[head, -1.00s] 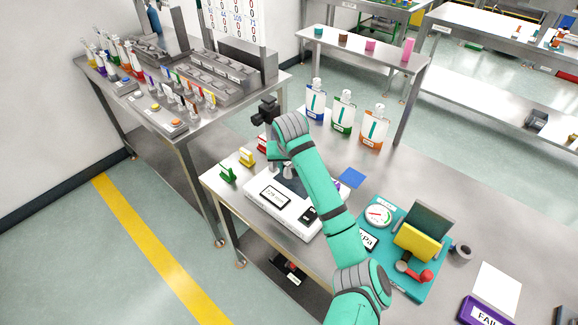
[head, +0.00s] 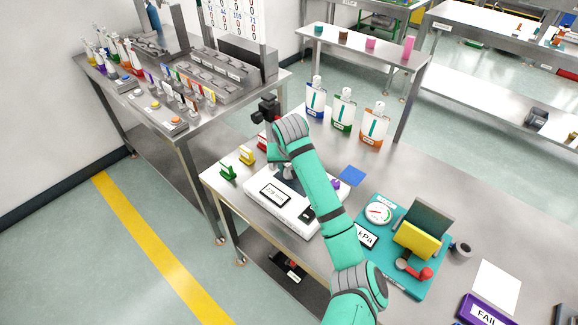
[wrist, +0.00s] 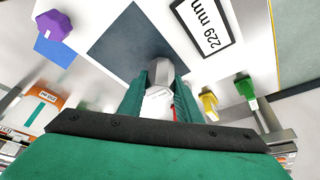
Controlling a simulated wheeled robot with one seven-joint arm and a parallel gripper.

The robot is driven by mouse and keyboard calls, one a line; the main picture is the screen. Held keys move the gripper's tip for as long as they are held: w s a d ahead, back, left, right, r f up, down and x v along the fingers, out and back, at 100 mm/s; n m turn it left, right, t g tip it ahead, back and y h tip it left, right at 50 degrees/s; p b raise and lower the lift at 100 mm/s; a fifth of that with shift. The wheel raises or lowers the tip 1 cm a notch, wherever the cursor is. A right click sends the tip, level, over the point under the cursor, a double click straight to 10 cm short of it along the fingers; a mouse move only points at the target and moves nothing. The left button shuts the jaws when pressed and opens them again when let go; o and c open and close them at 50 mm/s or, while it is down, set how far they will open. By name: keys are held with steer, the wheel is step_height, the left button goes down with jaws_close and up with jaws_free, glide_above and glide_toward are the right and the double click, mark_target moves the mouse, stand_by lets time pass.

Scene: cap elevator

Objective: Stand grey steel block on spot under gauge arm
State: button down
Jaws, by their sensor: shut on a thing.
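The grey steel block (wrist: 162,72) shows between my fingertips in the wrist view, over or on the edge of the dark square pad (wrist: 122,42). My gripper (wrist: 162,88) is shut on it. I cannot tell whether the block touches the pad. In the head view a small grey piece (head: 288,172) shows at the dark pad of the white gauge (head: 312,222), partly behind my arm. The gauge label (head: 275,192) reads 229 mm in the wrist view. My arm hides the gripper in the head view, and the gauge arm is not clearly visible.
A purple piece (head: 337,184) is beside the gauge, near a blue square (head: 352,176). Green (head: 228,172) and yellow (head: 247,156) pieces stand on its left. Several bottles (head: 343,112) stand behind. A teal board with a dial (head: 379,213) is at right.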

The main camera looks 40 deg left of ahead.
steer(key=shift+f, duration=0.75)
steer(key=c, duration=1.2)
jaws_free()
steer(key=v, duration=1.1)
steer(key=shift+w+f, duration=0.1)
